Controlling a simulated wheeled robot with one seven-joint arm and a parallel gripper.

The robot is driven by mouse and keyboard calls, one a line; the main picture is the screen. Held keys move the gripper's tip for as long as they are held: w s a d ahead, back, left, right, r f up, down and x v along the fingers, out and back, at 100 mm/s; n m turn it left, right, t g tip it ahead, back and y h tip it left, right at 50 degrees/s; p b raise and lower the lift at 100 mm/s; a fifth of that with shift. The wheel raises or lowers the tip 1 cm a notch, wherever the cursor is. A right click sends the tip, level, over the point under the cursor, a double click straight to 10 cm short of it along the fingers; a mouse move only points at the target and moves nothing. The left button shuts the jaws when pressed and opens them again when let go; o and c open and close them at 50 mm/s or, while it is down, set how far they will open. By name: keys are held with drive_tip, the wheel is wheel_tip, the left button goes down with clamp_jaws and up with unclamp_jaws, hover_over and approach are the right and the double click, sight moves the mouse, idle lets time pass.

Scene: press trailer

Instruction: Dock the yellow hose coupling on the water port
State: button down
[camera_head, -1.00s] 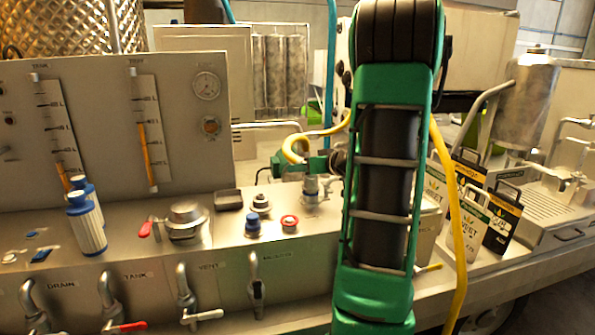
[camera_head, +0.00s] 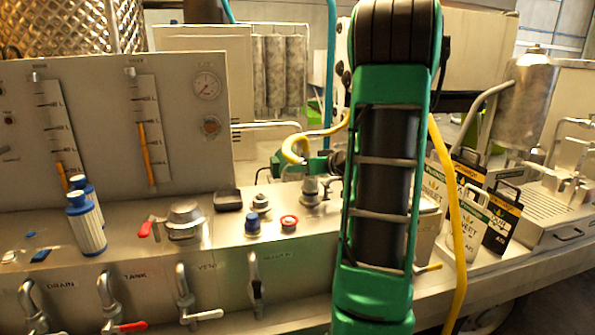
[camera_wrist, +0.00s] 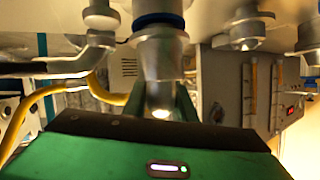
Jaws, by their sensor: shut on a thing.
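My gripper (camera_head: 308,164) is above the left part of the trailer deck, partly hidden by my arm in the head view. In the wrist view my gripper (camera_wrist: 160,100) is shut on the grey metal hose coupling (camera_wrist: 158,62). The yellow hose (camera_head: 291,149) loops down to the gripper in the head view and shows at the left in the wrist view (camera_wrist: 93,84). A grey port (camera_head: 311,188) stands directly under the gripper. In the wrist view a port with a blue ring (camera_wrist: 158,19) lines up with the coupling's end. I cannot tell whether the coupling is seated.
A blue-capped fitting (camera_head: 252,224) and a red-ringed one (camera_head: 289,222) stand close in front of the port. Seed packets (camera_head: 474,222) stand right of my arm. Lever valves (camera_head: 187,290) line the front edge.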

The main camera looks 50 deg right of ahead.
drive_tip(key=shift+f, duration=0.4)
drive_tip(key=c, duration=1.7)
unclamp_jaws()
drive_tip(key=shift+c, duration=0.2)
drive_tip(key=shift+s, duration=0.15)
drive_tip(key=v, duration=1)
drive_tip(key=shift+s+r, duration=0.2)
drive_tip(key=shift+s, duration=0.05)
